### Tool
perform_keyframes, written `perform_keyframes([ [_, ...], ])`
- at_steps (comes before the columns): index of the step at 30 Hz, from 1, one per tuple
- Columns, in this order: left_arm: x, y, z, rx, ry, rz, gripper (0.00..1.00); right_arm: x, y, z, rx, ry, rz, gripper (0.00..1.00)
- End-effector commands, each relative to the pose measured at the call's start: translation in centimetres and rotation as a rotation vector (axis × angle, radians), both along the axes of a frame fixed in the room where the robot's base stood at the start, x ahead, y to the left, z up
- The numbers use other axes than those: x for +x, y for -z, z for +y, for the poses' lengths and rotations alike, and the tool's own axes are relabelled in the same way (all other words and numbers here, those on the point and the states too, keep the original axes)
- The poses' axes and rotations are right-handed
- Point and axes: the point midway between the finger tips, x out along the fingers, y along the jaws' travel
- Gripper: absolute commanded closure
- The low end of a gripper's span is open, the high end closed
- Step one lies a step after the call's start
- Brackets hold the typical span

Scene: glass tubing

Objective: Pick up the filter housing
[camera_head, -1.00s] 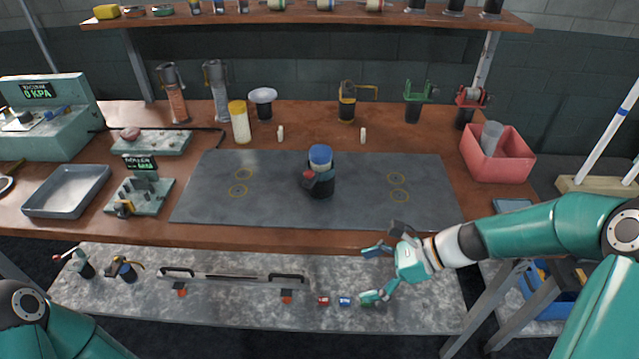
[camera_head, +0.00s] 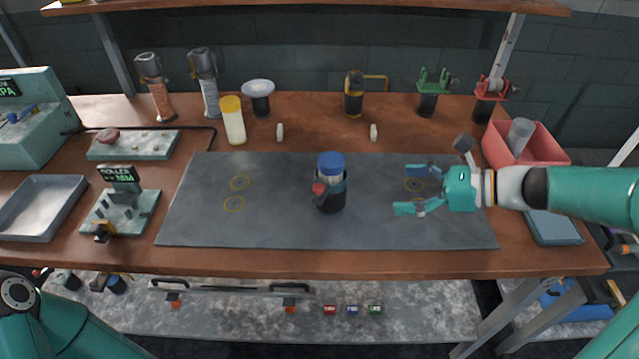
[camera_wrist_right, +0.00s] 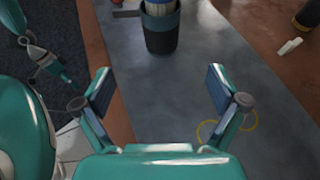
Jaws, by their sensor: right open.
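The object I take for the filter housing (camera_head: 331,190) stands upright near the middle of the dark grey mat. It is a dark cylinder with a blue cap and a red knob on its left side. My right gripper (camera_head: 402,188) is open and empty over the mat's right part, to the right of the housing, fingers pointing at it. In the right wrist view the housing (camera_wrist_right: 161,32) is at the top centre, beyond the spread fingertips (camera_wrist_right: 162,82). What seems to be my left gripper (camera_wrist_right: 48,62) is at the left of that view; its fingers are unclear.
The mat (camera_head: 280,225) is otherwise bare, with yellow rings. A red bin (camera_head: 545,155) stands at the right, beside a blue-grey pad (camera_head: 553,228). A white bottle with yellow cap (camera_head: 233,122) and several tools line the back. A metal tray (camera_head: 40,210) lies at the left.

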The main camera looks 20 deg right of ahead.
Motion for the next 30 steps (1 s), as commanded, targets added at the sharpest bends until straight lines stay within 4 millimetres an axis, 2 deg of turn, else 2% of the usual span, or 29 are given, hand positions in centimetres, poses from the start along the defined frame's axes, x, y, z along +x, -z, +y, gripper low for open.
perform_keyframes([
  [5, -0.1, 0.0, 0.0, 0.0, 0.0, 0.001, 0.04, 1.5, 0.6, 2.0, 0.004, -0.01, -0.003, 0.04],
  [15, 0.0, 0.0, 0.0, 0.0, 0.0, 0.001, 0.04, 5.9, 3.5, 7.5, 0.003, -0.02, -0.001, 0.04],
  [25, 0.0, -0.1, 0.0, 0.0, 0.0, 0.001, 0.04, 7.4, 4.5, 9.4, 0.001, -0.02, -0.002, 0.04],
  [30, 0.0, -0.3, 0.0, 0.0, 0.0, 0.001, 0.04, 8.7, 5.7, 11.0, 0.002, -0.023, 0.0, 0.04],
])
